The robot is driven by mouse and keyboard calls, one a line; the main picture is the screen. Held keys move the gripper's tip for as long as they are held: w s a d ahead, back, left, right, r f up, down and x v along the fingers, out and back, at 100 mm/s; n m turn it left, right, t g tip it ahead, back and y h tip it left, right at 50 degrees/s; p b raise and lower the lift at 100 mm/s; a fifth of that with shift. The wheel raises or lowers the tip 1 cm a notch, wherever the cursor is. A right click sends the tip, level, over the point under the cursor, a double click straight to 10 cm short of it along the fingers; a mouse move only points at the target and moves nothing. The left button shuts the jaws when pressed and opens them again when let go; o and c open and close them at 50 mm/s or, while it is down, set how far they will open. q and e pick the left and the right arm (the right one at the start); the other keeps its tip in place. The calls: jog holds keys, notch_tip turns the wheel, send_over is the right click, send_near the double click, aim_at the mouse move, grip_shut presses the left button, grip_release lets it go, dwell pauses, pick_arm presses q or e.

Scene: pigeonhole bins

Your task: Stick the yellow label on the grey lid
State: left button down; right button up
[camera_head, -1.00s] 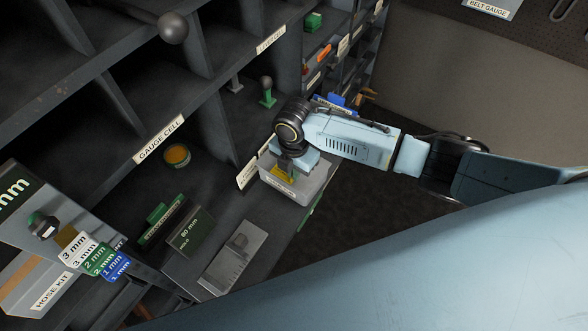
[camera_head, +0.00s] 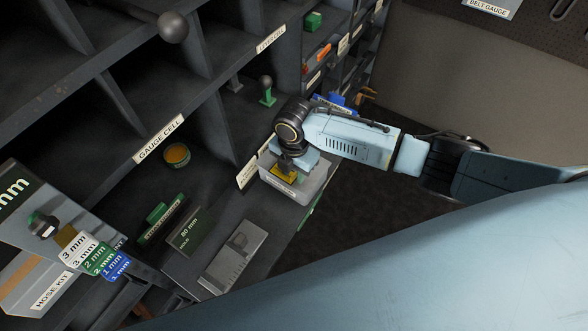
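My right gripper (camera_head: 290,168) points down over a pale grey box-shaped thing (camera_head: 307,190) at the shelf's front edge. I take this to be the part with the grey lid, but its top is mostly covered by the gripper. The yellow label (camera_head: 284,177) shows as a small flat yellow patch just below the gripper, within the outline of the grey top. I cannot tell whether it touches the lid or the fingers. The fingertips are hidden, so their opening is unclear. My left gripper is not in view.
Pigeonhole shelves fill the left and back. A round orange-topped tin (camera_head: 177,156) stands in the gauge cell. A dark 80 mm block (camera_head: 190,231) and a flat grey block (camera_head: 233,257) lie in front. Coloured mm tags (camera_head: 98,258) are at lower left.

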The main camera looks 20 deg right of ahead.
aim_at(294, 175)
notch_tip(294, 175, up, 13)
jog(key=shift+r, duration=0.2)
dwell(0.3)
jog(key=shift+f, duration=0.1)
dwell(0.3)
